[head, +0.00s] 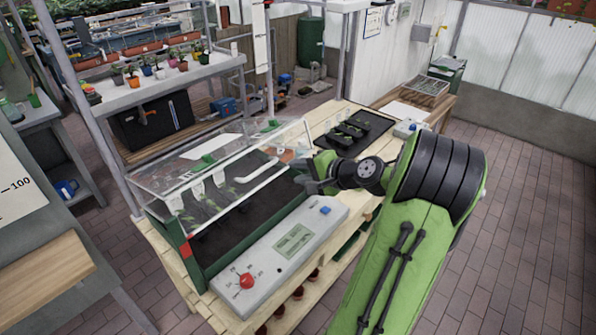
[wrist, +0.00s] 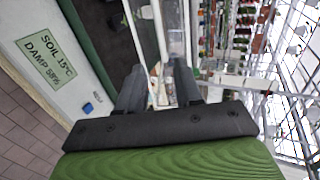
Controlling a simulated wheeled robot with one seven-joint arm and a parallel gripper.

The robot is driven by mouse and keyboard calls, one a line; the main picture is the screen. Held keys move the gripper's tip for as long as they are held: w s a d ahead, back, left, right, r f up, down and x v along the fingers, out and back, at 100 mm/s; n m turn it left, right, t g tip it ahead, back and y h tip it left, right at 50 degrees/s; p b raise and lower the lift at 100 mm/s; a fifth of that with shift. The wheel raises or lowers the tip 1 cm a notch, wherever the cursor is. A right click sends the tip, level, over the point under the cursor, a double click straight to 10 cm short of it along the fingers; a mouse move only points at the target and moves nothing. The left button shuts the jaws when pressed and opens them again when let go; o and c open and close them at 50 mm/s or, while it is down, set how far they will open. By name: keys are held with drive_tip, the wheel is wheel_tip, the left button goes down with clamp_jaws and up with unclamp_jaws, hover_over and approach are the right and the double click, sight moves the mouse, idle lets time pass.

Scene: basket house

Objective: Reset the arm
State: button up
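My green arm (head: 400,235) reaches in from the lower right of the head view, with black ribbed joint covers. My gripper (head: 304,174) is dark and hangs at the right end of a clear-lidded planter box (head: 196,272), above a grey control panel. In the wrist view my gripper (wrist: 158,75) shows two dark fingers apart with nothing held between them. Whether the fingers touch the box's lid (head: 165,178) I cannot tell.
The control panel (head: 320,232) has a red knob (head: 246,281) and a display, which the wrist view shows reading soil and damp values (wrist: 46,58). A black tray (head: 352,133) lies behind on the wooden bench. Potted plants stand on a shelf (head: 150,88) at left. Brick floor (head: 530,240) is clear at right.

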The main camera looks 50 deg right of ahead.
drive_tip(key=a+r+n+g, duration=0.2)
drive_tip(key=a+n+g, duration=0.65)
drive_tip(key=a, duration=1.45)
drive_tip(key=s+a+r+n, duration=0.1)
drive_tip(key=s+a+n, duration=0.3)
drive_tip(key=s, duration=0.4)
drive_tip(key=s+a+r+n+t, duration=0.1)
drive_tip(key=s+a+n, duration=0.3)
drive_tip(key=s, duration=0.5)
drive_tip(key=shift+n, duration=0.55)
drive_tip(key=shift+r, duration=0.1)
